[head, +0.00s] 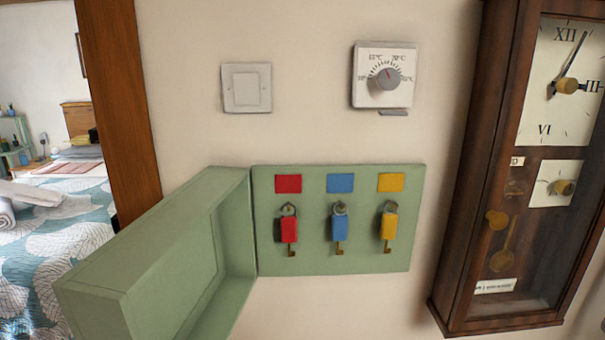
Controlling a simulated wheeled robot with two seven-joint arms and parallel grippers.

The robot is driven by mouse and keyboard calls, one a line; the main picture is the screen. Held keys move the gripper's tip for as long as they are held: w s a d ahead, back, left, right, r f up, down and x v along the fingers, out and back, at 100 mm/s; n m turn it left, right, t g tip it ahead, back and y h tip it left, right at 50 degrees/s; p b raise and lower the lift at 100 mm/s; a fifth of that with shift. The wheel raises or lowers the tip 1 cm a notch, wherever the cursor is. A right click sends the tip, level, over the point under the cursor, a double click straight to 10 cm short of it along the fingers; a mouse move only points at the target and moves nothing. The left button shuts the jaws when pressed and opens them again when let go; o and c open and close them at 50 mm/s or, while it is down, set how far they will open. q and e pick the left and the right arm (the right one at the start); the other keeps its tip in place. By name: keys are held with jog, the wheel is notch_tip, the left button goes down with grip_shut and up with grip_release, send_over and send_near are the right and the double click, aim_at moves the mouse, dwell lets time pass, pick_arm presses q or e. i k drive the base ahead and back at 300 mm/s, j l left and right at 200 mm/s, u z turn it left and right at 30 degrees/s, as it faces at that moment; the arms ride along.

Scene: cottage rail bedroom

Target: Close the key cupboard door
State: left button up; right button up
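The green key cupboard is on the wall in the middle of the head view. Its back panel (312,262) bears red, blue and yellow squares in a row. Below them hang a red-tagged key (289,229), a blue-tagged key (340,229) and a yellow-tagged key (389,227), each on a hook. The box-like green door (150,262) stands wide open, joined at the panel's left edge and swung out to the left and toward me. Its lower end is cut off by the picture's bottom edge. Neither of my grippers shows.
A white light switch (246,88) and a thermostat dial (383,76) are on the wall above. A dark wooden wall clock (466,190) hangs at the right. A brown wooden post (120,95) stands at the left, with a bed (62,236) beyond it.

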aim_at(185, 270)
jog(key=i+j+z, duration=0.15)
jog(key=j+z, duration=0.3)
jog(key=j, duration=0.6)
jog(key=j+z, duration=0.5)
jog(key=j, duration=0.55)
jog(key=z, duration=0.25)
jog(key=j+z, duration=0.35)
jog(key=k+j+z, duration=0.1)
jog(key=j+z, duration=0.25)
jog(key=k+j+z, duration=0.1)
jog(key=j+z, duration=0.25)
